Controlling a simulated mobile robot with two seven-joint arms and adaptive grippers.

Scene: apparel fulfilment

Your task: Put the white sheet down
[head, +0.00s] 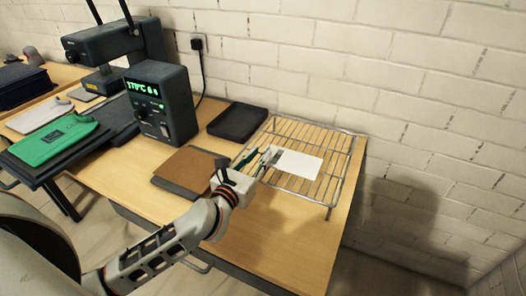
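The white sheet (299,164) is flat and roughly level over the wire rack (341,168) at the right end of the table. My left gripper (271,157) reaches in from the lower left, with its fingertips at the sheet's left edge. The fingers look close together on that edge. I cannot tell whether the sheet rests on the wires or hangs just above them. My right gripper is not in view.
A brown pad (188,166) lies left of the gripper. A black tray (237,122) sits behind it. A control box (160,102) with a green display and a press (100,45) stand left, near a green folded garment (52,139). The table's front right is clear.

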